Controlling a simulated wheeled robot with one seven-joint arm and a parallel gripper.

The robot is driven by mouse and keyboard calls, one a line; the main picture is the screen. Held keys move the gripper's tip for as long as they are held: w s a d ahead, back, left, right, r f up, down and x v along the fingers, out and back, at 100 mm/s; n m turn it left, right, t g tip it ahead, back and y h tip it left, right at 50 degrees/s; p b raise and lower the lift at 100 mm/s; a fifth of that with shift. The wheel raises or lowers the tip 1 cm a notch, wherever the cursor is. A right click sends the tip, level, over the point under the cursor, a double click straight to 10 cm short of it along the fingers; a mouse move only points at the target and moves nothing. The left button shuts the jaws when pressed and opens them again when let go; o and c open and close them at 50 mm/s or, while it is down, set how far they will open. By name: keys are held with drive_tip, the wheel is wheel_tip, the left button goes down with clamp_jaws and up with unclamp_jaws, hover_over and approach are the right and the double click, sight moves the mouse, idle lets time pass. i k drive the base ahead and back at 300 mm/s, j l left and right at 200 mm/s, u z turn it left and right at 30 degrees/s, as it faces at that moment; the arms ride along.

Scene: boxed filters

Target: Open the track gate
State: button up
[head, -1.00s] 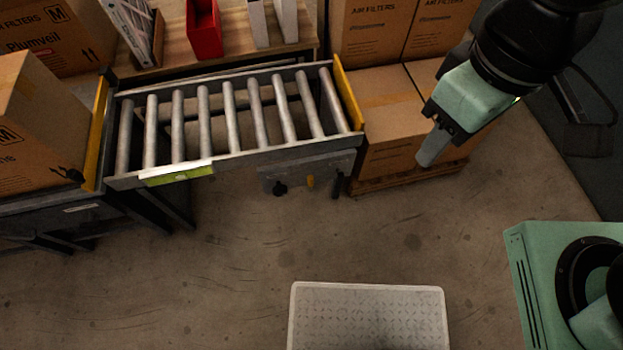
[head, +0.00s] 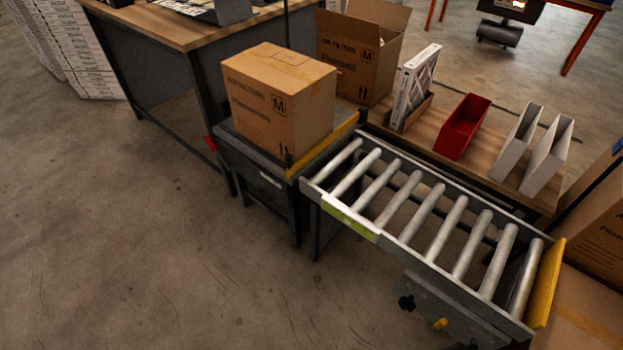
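A roller track (head: 432,222) with several grey rollers runs from the middle to the lower right. A yellow plate (head: 546,286) stands upright across its right end. A second yellow plate (head: 328,143) stands between its left end and the dark stand holding a closed carton. I cannot tell which yellow plate is the track gate. A yellow-green strip (head: 350,218) lies along the near rail. Below that rail a grey panel carries a black knob (head: 406,303) and a yellow knob (head: 440,323). My gripper is out of view.
The closed carton (head: 277,101) sits on the stand (head: 252,158) at the track's left end. A wooden bench (head: 447,150) behind holds a red bin (head: 463,127), white holders (head: 532,149) and an open carton (head: 361,50). Cartons crowd the right edge. The floor at left is clear.

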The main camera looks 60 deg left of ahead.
sight(293, 166)
drive_tip(key=u, duration=2)
drive_tip(key=i+l+u, duration=0.3)
drive_tip(key=i+l, duration=0.35)
drive_tip(key=i, duration=0.1)
